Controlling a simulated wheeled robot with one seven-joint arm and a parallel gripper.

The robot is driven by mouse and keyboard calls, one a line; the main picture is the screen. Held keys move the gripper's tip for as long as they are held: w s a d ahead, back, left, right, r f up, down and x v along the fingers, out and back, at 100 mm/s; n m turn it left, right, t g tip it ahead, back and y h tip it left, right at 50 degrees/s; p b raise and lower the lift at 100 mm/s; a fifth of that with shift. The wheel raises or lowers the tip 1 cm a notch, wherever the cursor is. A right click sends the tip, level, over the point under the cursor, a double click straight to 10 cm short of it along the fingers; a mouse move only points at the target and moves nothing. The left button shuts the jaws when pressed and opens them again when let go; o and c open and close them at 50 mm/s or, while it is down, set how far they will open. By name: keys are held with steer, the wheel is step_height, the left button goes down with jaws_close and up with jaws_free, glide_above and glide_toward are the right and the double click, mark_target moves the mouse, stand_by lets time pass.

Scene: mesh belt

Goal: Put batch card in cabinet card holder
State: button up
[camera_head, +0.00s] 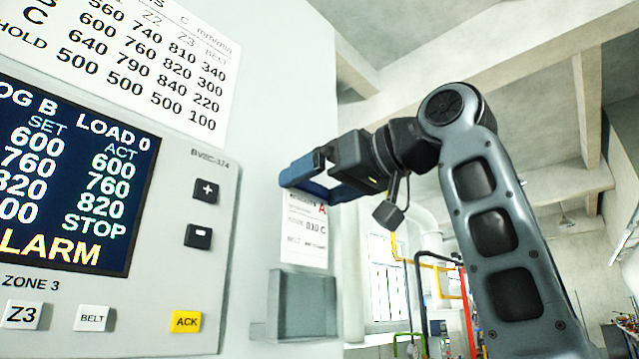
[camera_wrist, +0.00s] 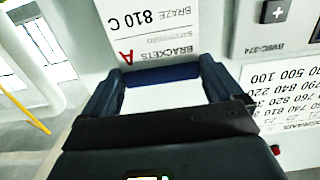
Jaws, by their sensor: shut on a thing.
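The batch card (camera_head: 305,232) is white, with printed text and a red letter A. My gripper (camera_head: 300,176) is shut on its upper edge and holds it upright in front of the cabinet side. The card also shows in the wrist view (camera_wrist: 150,32), beyond the fingertips (camera_wrist: 160,76). The card holder (camera_head: 303,305) is a grey open-topped pocket on the cabinet (camera_head: 262,110). The card hangs above the holder, its lower edge close to the holder's top. I cannot tell the exact gap or depth between them.
The control panel (camera_head: 222,200) with an alarm screen (camera_head: 70,185) and buttons fills the left. A settings chart (camera_head: 150,60) is above it. Pipes (camera_head: 440,262) and a window stand farther back on the right. Space right of the holder looks free.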

steer(key=shift+f+b, duration=2.5)
steer(key=shift+f, duration=1.95)
steer(key=o, duration=0.7)
steer(key=shift+s+d, duration=0.1)
steer(key=b, duration=0.2)
glide_toward(308, 248)
steer(key=shift+r, duration=0.1)
